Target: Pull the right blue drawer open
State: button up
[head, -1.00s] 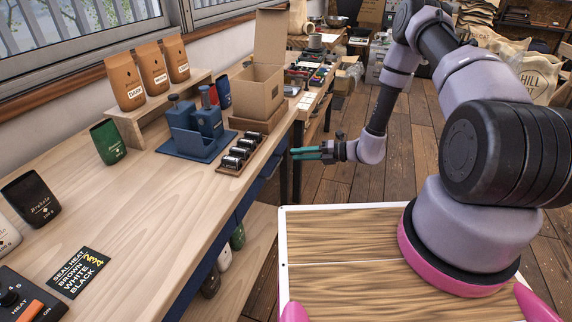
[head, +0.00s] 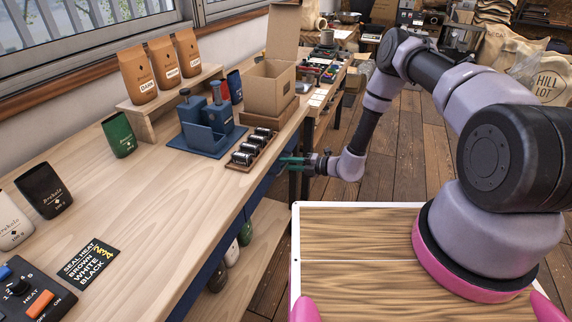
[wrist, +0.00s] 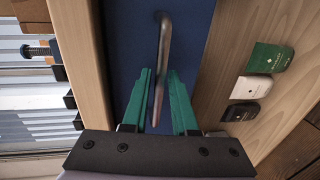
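The blue drawer front (wrist: 128,35) fills the middle of the wrist view, with a metal bar handle (wrist: 164,42) on it. In the head view, the blue drawer front (head: 262,188) shows as a narrow strip under the bench top's edge. My gripper (wrist: 160,82) has green fingers, open on both sides of the handle. The handle's lower part lies between the fingers, and a gap shows on each side of it. In the head view my gripper (head: 291,164) is at the bench edge; the handle is hidden there.
The wooden bench top (head: 150,210) lies above the drawers. A rack of dark-capped jars (head: 250,148), a blue fixture (head: 208,125) and a cardboard box (head: 272,88) stand on it. Bags (head: 232,252) stand on the lower shelf. The floor (head: 400,150) right of the bench is clear.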

jog(key=shift+a+f, duration=0.1)
jog(key=shift+a, duration=0.2)
grip_shut()
dwell(1.3)
